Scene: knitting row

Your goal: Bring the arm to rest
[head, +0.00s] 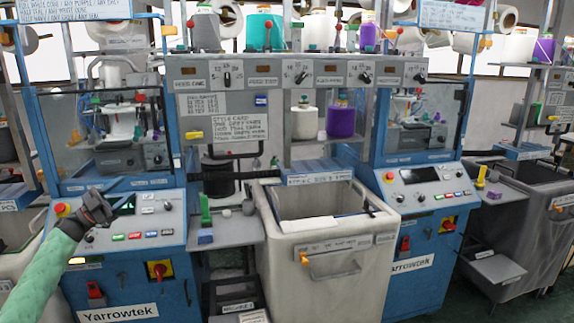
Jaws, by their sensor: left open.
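My left arm comes in from the lower left in a green sleeve. My left gripper (108,197) is open in front of the left machine's blue control panel (145,217), near the small display. Nothing shows between its fingers. I cannot tell whether it touches the panel. My right gripper is not in the head view.
A large grey bin (335,262) stands between the left machine and the right blue machine (425,190). A small grey shelf (232,232) holds a green-handled tool (205,210). An overhead rail (300,72) carries dials. A red-yellow switch (159,270) sits low on the left machine.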

